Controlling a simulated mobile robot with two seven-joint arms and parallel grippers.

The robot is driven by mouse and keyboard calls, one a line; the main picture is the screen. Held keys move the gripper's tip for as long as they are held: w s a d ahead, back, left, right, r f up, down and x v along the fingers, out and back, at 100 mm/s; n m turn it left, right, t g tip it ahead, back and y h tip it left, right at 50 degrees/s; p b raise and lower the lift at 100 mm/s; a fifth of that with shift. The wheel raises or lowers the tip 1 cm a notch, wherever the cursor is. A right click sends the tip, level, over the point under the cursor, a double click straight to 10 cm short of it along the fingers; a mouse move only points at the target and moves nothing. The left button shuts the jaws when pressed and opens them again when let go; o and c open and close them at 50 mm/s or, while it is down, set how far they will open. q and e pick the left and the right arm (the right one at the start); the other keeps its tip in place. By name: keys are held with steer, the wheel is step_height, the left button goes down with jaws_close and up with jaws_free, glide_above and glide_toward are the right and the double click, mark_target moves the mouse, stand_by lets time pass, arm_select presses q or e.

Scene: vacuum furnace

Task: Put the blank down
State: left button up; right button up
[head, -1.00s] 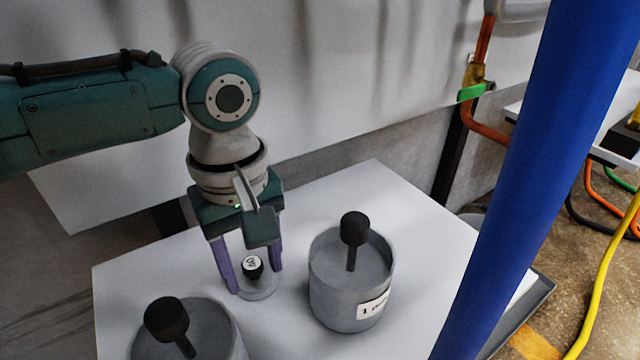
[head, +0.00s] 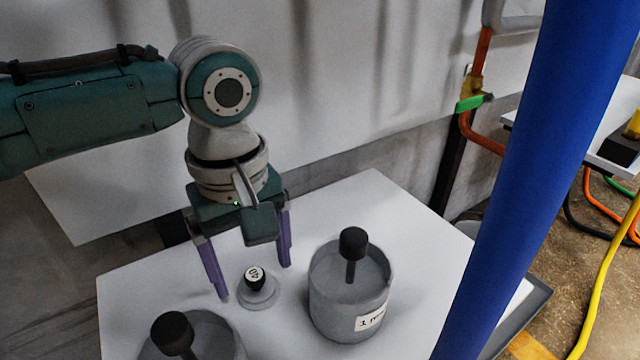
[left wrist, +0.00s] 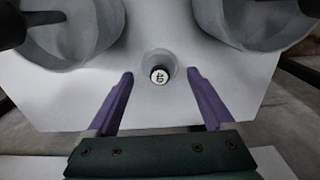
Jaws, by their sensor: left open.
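The fingers (left wrist: 158,75) also show spread and empty in the left wrist view. My right gripper is not in view.
A grey canister (head: 345,300) with a black-knobbed rod and a label stands right of the blank. A second similar canister (head: 215,340) stands at the front left. A blue column (head: 545,160) crosses the right side. The table behind the canisters is clear.

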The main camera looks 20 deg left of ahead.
mark_target(252, 278)
arm_select(q)
step_height(252, 278, up, 9)
steer(key=p, duration=0.4)
steer(key=shift+r+p, duration=0.15)
steer(key=shift+p, duration=0.25)
steer(key=shift+o, duration=0.5)
steer(key=shift+r, duration=0.25)
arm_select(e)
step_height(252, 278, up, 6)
arm_select(q)
step_height(252, 278, down, 2)
steer(key=m+t+b, duration=0.1)
steer(key=m, duration=0.4)
steer(key=shift+s+a, duration=0.1)
steer(key=shift+s, duration=0.05)
steer(key=shift+f+m, duration=0.35)
steer(key=shift+m, duration=0.35)
steer(key=f+b, duration=0.3)
steer(key=f, duration=0.1)
steer(key=shift+w+f+b, duration=0.2)
steer(key=shift+f+b, duration=0.05)
steer(key=shift+b, duration=0.15)
step_height(252, 278, down, 5)
steer(key=b, duration=0.4)
steer(key=shift+f+b, duration=0.15)
steer(key=shift+b, duration=0.2)
steer(key=shift+w, duration=0.1)
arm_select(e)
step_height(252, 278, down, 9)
